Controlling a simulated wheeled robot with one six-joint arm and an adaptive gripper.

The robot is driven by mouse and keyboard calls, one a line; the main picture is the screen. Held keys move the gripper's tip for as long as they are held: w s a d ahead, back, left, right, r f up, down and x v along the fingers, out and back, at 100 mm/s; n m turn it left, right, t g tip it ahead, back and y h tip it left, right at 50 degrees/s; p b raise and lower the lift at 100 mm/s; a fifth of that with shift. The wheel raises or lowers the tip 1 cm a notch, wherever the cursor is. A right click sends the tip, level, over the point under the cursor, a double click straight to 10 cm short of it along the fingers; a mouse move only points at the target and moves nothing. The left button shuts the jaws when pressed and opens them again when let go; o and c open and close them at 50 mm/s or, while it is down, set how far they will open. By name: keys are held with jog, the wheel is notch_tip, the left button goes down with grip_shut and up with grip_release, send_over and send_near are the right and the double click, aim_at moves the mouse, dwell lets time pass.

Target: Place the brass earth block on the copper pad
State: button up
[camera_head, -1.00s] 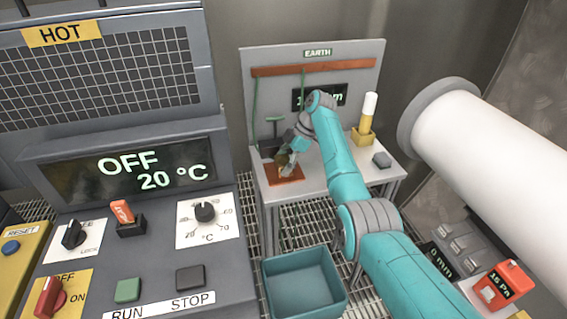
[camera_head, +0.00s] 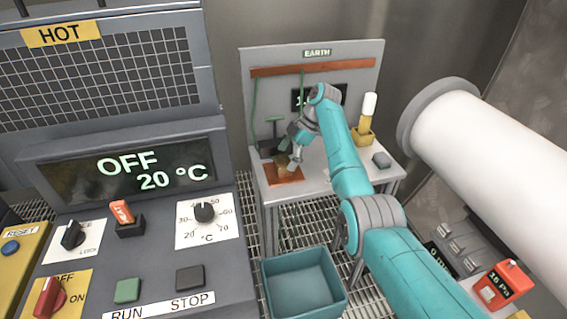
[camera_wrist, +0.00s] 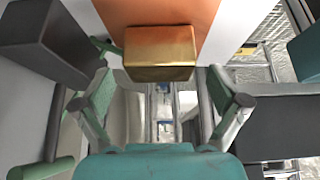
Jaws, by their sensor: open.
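The brass earth block (camera_head: 283,167) sits on the copper pad (camera_head: 292,180) at the bench's front left. In the wrist view, the block (camera_wrist: 160,50) is a shiny golden box, and the orange pad (camera_wrist: 165,12) spreads behind it. My gripper (camera_head: 292,158) is open just above and beside the block. In the wrist view, its two fingers (camera_wrist: 160,85) stand apart on either side below the block, with nothing held between them. The block's underside is hidden.
A dark block with a green T-handle (camera_head: 274,130) stands close behind the pad. A yellow holder with a white-topped cylinder (camera_head: 364,130) and a small grey block (camera_head: 382,160) are at the right. A teal bin (camera_head: 303,285) is below.

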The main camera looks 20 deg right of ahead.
jog(key=v, duration=0.9)
jog(key=shift+r, duration=0.25)
jog(key=shift+d, duration=0.15)
